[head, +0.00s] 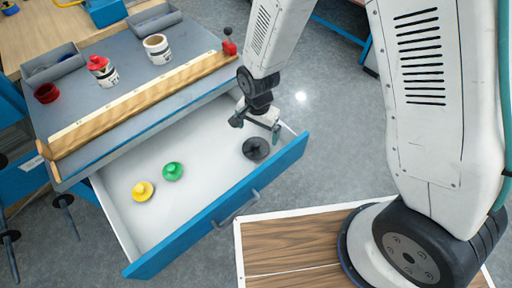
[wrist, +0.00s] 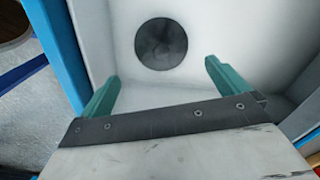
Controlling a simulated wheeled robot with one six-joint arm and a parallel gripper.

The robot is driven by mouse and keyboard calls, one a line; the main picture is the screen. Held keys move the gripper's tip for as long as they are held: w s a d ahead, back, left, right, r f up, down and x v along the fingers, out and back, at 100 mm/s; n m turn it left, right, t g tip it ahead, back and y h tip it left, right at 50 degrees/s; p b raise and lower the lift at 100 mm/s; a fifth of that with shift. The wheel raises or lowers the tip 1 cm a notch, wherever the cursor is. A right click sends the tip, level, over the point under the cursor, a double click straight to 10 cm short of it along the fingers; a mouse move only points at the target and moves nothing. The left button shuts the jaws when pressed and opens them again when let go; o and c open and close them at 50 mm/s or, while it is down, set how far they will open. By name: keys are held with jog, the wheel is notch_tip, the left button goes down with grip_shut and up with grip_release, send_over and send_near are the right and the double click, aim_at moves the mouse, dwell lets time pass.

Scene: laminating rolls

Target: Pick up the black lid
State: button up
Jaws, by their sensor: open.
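The black lid (head: 256,148) lies in the open white drawer (head: 203,149), near its right end. It is round, with a knob in the middle. In the wrist view the black lid (wrist: 161,44) shows as a dark disc beyond the fingers, on the white drawer floor. My gripper (head: 256,128) is open and empty, above the drawer and close to the lid. In the wrist view the two green fingers of my gripper (wrist: 160,80) stand wide apart, with the lid ahead of the gap between them and not between the fingers.
A yellow lid (head: 143,191) and a green lid (head: 173,171) lie in the drawer's left part. The blue drawer front (head: 220,205) and side walls surround the lids. On the bench above are a wooden strip (head: 145,104), a red-lidded jar (head: 103,71), an open jar (head: 157,49) and grey bins.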

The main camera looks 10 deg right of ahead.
aim_at(256, 143)
notch_tip(256, 143, down, 8)
jog(key=shift+a+r, duration=0.1)
jog(key=shift+a, duration=0.05)
dwell(0.3)
jog(key=shift+c, duration=0.3)
jog(key=c, duration=0.8)
